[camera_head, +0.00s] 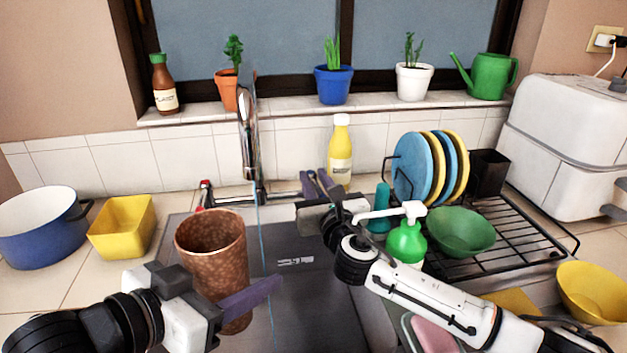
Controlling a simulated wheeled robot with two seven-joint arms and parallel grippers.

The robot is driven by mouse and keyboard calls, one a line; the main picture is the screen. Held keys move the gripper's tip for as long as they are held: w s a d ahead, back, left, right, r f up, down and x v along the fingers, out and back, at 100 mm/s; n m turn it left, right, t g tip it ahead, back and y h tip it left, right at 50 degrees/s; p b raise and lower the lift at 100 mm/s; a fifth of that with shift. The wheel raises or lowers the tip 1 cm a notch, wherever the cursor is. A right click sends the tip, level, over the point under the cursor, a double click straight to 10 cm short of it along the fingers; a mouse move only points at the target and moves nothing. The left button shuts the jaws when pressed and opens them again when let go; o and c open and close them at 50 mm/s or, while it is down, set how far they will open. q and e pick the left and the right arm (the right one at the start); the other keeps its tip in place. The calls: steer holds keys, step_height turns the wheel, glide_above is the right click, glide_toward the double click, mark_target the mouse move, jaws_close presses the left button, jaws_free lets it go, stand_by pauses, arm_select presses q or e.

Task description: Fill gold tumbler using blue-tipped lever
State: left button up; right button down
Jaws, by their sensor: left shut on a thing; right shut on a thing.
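The brownish-gold tumbler (211,258) is upright over the dark sink (300,300), left of the chrome faucet (248,150). My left gripper (250,297) is shut on its lower part, one purple finger showing across its front. My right gripper (312,186) is shut at the right end of the faucet, where a chrome lever (284,195) runs into its fingers; any blue tip is hidden. A thin pale-blue streak (263,270), apparently water, runs down from the faucet just right of the tumbler. The tumbler's inside bottom is not visible.
A red-tipped lever (205,186) is on the faucet's left. A yellow bottle (340,155) stands behind my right gripper. A green soap dispenser (406,240) and a dish rack (520,235) are right. A yellow container (122,228) and blue pot (40,232) stand left.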

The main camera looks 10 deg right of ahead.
steer(key=shift+y, duration=0.3)
steer(key=c, duration=1.8)
jaws_free()
